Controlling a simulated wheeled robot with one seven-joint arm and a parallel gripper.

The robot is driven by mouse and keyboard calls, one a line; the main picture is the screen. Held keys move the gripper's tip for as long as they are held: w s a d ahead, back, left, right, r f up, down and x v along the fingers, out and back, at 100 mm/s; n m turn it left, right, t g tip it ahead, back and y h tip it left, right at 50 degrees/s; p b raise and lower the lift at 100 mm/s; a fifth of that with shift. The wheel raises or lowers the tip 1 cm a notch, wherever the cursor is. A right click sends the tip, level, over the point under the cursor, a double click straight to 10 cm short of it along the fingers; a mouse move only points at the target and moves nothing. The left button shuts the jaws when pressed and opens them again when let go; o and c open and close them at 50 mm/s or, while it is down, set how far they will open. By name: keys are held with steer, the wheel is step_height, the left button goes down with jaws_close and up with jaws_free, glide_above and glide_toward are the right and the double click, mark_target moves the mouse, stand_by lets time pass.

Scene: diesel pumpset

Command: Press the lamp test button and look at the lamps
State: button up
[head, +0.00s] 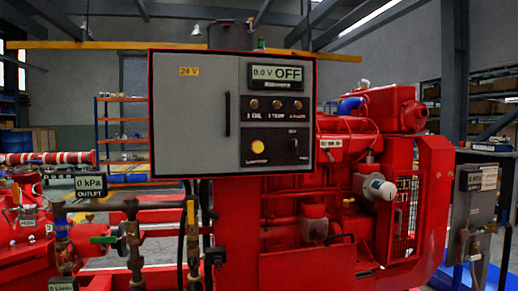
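The control panel (198,140) is a grey cabinet with a red frame, near the middle of the head view. Its upper right has a display (277,73) reading "0.0 V OFF". Below it is a row of three small round lamps (276,104), dull amber-brown, none clearly lit; their labels are too small to read surely. Under the lamps, a black plate carries a round yellow button (258,147) on the left and a dark switch (294,143) on the right. I cannot read which is marked lamp test. My gripper is not in view.
A red diesel engine (350,150) stands behind and right of the panel. Pipes with valves (133,240) and an outlet gauge reading 0 kPa (91,186) are at lower left. A grey box (475,205) stands at right. Shelves (122,130) are behind.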

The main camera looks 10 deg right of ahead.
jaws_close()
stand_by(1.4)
